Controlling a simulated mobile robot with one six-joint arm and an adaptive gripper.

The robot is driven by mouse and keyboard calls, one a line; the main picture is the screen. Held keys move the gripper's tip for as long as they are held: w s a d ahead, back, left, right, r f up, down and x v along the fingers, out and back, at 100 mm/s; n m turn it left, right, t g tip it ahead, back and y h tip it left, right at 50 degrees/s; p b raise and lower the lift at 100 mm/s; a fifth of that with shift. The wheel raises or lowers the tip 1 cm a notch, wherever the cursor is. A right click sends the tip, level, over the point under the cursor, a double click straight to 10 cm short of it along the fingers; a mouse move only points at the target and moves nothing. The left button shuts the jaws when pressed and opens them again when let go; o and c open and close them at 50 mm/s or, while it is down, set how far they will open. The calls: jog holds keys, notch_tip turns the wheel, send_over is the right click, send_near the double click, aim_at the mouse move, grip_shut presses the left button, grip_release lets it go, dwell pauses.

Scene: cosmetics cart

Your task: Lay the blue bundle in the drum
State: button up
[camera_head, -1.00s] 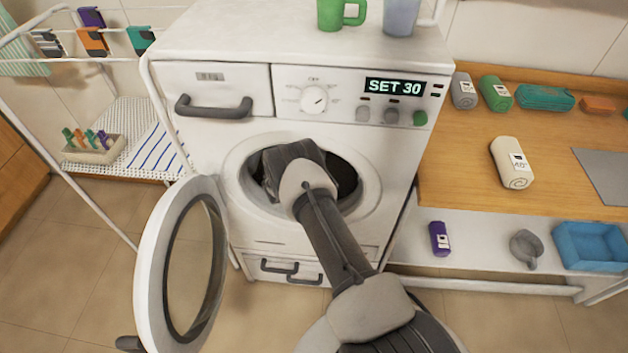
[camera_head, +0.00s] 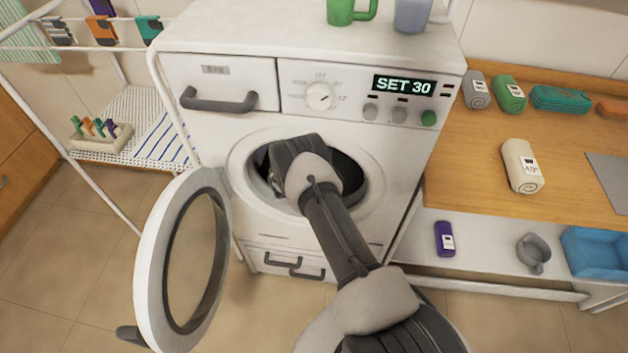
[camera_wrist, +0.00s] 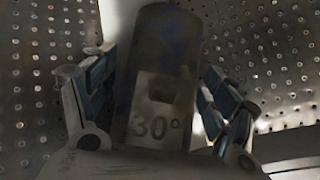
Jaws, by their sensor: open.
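The blue bundle (camera_wrist: 160,60) is a dark blue roll with a "30°" tag, seen in the wrist view inside the drum (camera_wrist: 35,70). The drum's perforated metal wall surrounds it. My gripper (camera_wrist: 158,80) is open, with one finger on each side of the bundle. Whether either finger touches it, I cannot tell. In the head view my arm reaches through the round opening of the washing machine (camera_head: 240,145), into the dark drum (camera_head: 350,175). The fingers and the bundle are hidden there.
The machine's round door (camera_head: 150,260) stands open at the left. The display (camera_head: 404,86) reads "SET 30". A cream roll (camera_head: 518,160) lies on the wooden counter (camera_head: 470,150) at the right. A purple roll (camera_head: 443,230) is on the shelf below, near a blue basket (camera_head: 597,252).

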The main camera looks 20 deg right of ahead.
jog(key=shift+r, duration=0.2)
jog(key=p+v, duration=0.4)
jog(key=v, duration=0.8)
jog(key=shift+p, duration=0.4)
